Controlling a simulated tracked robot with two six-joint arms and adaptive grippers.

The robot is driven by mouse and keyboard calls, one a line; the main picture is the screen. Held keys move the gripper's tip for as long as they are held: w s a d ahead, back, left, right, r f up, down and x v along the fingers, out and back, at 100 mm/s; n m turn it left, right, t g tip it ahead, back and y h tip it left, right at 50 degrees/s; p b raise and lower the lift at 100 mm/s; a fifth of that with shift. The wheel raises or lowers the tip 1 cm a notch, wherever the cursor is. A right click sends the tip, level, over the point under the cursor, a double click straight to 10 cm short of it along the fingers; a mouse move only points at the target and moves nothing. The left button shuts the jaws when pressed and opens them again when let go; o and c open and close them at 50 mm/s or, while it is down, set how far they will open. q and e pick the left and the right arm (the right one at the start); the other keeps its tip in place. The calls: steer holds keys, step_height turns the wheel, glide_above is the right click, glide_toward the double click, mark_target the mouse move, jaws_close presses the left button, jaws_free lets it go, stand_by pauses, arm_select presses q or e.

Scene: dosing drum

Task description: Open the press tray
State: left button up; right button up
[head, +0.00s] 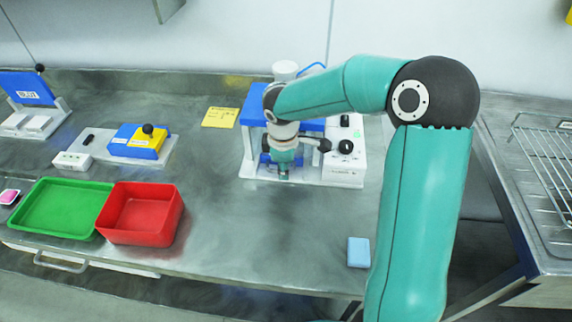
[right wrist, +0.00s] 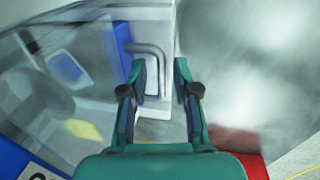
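The press (head: 250,108), with a blue top and white frame, stands at the middle of the bench in the head view, partly covered by my right arm. My right gripper (head: 284,172) points down at its front. In the right wrist view my right gripper (right wrist: 162,65) has its two fingers apart. A grey bent bar handle (right wrist: 150,48) on the press front lies at the fingertips, one leg showing in the gap between them. I cannot tell whether the fingers touch it. The tray itself is not clearly seen. My left gripper is not in view.
A green tray (head: 42,232) and a red bin (head: 140,240) stand at the front left. A yellow note (head: 219,117) lies left of the press. A light blue block (head: 358,252) lies near the front edge. The bench before the press is clear.

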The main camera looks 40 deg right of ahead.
jaws_close()
steer(key=s+a+b, duration=0.2)
steer(key=a, duration=0.1)
steer(key=s+a+b, duration=0.1)
steer(key=shift+s+a+f, duration=0.15)
steer(key=shift+s+a, duration=0.1)
steer(key=shift+a, duration=0.1)
steer(key=s+a, duration=0.1)
steer(key=a, duration=0.1)
steer(key=s+a+b, duration=0.1)
steer(key=s+a, duration=0.3)
steer(key=shift+a+r+b, duration=0.1)
steer(key=shift+r+b, duration=0.15)
steer(key=shift+b, duration=0.1)
steer(key=shift+o, duration=1.3)
jaws_free()
steer(key=shift+s, duration=0.1)
